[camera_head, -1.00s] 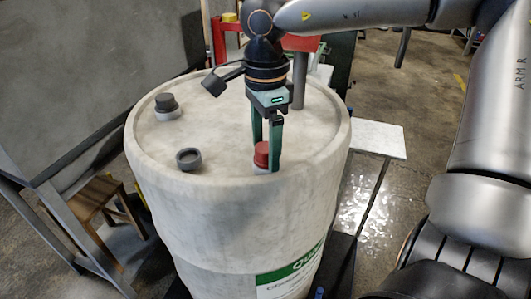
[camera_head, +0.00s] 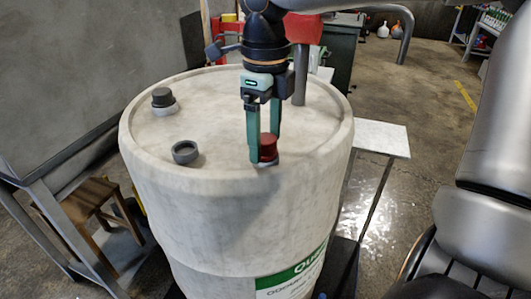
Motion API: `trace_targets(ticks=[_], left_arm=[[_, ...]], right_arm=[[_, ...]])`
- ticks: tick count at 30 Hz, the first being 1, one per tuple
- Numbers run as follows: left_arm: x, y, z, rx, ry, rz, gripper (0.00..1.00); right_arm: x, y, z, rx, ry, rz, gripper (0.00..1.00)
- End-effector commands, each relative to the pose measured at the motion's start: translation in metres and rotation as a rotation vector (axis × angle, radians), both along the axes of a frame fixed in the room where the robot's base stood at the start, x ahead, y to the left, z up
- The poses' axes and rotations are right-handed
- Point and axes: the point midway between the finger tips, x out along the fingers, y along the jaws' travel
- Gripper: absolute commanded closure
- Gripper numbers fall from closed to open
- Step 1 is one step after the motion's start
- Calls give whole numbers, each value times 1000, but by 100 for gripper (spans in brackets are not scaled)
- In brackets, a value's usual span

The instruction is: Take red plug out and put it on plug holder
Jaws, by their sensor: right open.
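The red plug (camera_head: 268,147) sits in its light collar near the front right of the top of the white drum (camera_head: 215,115). My right gripper (camera_head: 264,155) points down at it from above, with its green fingers on either side of the plug. The fingers are open; whether either one touches the plug I cannot tell. A dark grey open ring (camera_head: 185,152) on the drum top, left of the red plug, may be the plug holder. My left gripper is out of view.
A dark grey plug (camera_head: 162,97) stands at the back left of the drum top. A grey post with a red part (camera_head: 303,30) rises behind my gripper. A wooden stool (camera_head: 92,205) is at the left. A light plate (camera_head: 382,138) is right of the drum.

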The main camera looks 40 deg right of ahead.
Motion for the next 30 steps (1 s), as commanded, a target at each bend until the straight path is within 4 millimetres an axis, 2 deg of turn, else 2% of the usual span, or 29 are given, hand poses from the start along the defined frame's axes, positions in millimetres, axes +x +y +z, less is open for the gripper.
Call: trace_targets(ticks=[2, 9, 16, 24, 30], left_arm=[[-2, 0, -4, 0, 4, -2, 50], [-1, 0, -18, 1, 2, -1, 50], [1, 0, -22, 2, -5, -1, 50], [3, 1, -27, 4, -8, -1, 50], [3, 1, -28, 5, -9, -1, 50]], right_arm=[[0, 0, -1, -1, 0, -44, 23], [0, 0, -2, -1, -2, -359, 23], [0, 0, -2, -1, -1, -512, 23], [0, 0, -2, 1, 0, -840, 23], [0, 0, -2, 2, 0, -904, 23]])
